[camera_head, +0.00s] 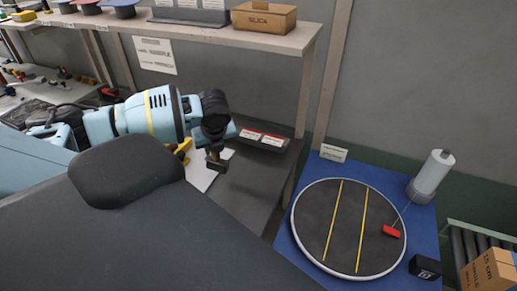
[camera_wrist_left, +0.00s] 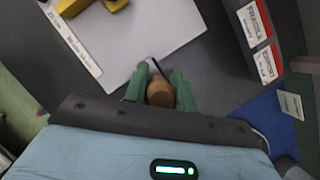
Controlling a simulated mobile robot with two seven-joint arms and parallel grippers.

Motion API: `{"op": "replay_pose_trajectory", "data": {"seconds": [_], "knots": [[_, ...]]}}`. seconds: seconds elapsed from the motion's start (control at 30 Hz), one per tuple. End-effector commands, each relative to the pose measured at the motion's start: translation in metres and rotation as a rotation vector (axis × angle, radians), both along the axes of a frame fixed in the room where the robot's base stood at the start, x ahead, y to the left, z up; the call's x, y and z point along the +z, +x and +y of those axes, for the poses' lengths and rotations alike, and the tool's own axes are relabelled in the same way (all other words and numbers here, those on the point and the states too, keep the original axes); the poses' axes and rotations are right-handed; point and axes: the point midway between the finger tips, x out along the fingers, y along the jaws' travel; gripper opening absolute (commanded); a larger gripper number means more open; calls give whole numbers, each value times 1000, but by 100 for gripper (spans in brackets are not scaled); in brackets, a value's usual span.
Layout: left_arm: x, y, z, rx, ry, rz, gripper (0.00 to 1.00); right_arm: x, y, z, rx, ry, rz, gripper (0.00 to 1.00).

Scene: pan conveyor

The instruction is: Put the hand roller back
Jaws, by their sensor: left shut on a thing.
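My left gripper (camera_head: 216,165) is over the grey bench in the head view. In the left wrist view its green fingers (camera_wrist_left: 157,82) are shut on a rounded brown wooden piece (camera_wrist_left: 160,94) with a thin dark rod, which looks like the handle of the hand roller. The roller end is not clearly visible. Beyond the fingers lies a white sheet (camera_wrist_left: 138,40) with a yellow object (camera_wrist_left: 95,8) at its far edge. In the head view the yellow object (camera_head: 183,147) is partly hidden behind the gripper. My right gripper is not in view.
A dark tray with red-and-white labels (camera_head: 262,139) is on the bench (camera_head: 245,185), right of the gripper. A shelf above holds a silica box (camera_head: 264,18).

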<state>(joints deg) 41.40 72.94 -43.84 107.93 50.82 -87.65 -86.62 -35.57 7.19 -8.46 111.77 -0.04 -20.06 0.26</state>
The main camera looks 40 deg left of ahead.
Motion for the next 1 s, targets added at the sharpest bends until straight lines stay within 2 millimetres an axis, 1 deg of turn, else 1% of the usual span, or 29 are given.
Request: {"op": "replay_pose_trajectory", "data": {"seconds": [0.03, 0.5, 0.6, 0.67, 0.9, 1.0], "knots": [[-1, 11, -6, -2, -5, -3, 4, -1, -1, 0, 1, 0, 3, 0], [-11, 103, -44, 0, -2, 0, 4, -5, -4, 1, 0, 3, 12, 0], [-12, 115, -49, 0, -2, 1, 4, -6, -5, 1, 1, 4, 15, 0], [-13, 119, -51, -1, -2, 1, 4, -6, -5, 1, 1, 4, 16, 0], [-12, 123, -52, 0, 0, -1, 4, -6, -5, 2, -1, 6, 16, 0], [-13, 129, -55, -2, -1, -1, 4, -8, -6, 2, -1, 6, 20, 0]]}}
